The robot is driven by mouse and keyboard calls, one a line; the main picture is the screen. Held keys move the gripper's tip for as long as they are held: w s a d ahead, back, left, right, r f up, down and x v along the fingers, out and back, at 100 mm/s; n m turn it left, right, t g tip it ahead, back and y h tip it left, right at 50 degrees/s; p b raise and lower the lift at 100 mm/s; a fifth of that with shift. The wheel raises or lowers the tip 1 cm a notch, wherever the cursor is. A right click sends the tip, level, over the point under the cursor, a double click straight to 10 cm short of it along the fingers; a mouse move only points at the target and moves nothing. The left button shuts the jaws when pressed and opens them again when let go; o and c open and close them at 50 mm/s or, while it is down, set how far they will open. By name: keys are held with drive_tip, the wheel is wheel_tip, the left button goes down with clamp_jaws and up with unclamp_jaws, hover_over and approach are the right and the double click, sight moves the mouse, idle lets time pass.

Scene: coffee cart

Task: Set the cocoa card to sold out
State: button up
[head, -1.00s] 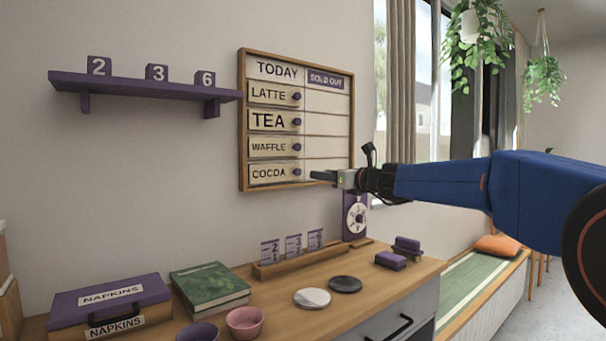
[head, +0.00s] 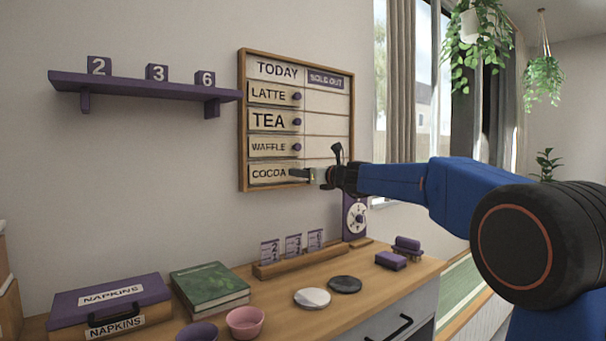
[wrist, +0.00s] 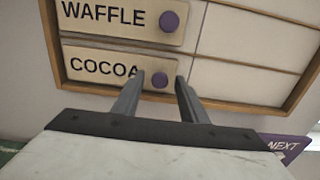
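The cocoa card (head: 268,174) sits in the bottom row of the wooden-framed menu board (head: 242,130), in the left column under TODAY. It also shows in the wrist view (wrist: 100,67), with its round purple knob (wrist: 159,80). The SOLD OUT heading (head: 326,80) tops the right column, which holds no cards. My gripper (head: 298,173) is at the right end of the cocoa card. In the wrist view my gripper (wrist: 160,82) is open, one finger on each side of the knob. I cannot tell whether the fingers touch it.
The latte (head: 268,95), tea (head: 268,121) and waffle (head: 268,147) cards are in the left column above. Below the board, a purple dial box (head: 355,218) and a wooden stand with number cards (head: 293,262) stand on the counter. The sold-out column beside the cocoa card is free.

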clamp_jaws()
drive_tip(key=w+d, duration=0.5)
drive_tip(key=d, duration=0.2)
drive_tip(key=w+d, duration=0.5)
drive_tip(key=d, duration=0.1)
drive_tip(key=w+d, duration=0.5)
drive_tip(key=d, duration=0.2)
drive_tip(key=shift+d, duration=0.3)
drive_tip(key=shift+w+d, duration=0.1)
drive_tip(key=shift+d, duration=0.15)
drive_tip(key=shift+r, duration=0.1)
unclamp_jaws()
drive_tip(key=shift+w+d, duration=0.1)
drive_tip(key=shift+d, duration=0.05)
drive_tip(key=v, duration=1.7)
drive_tip(key=shift+s, duration=0.2)
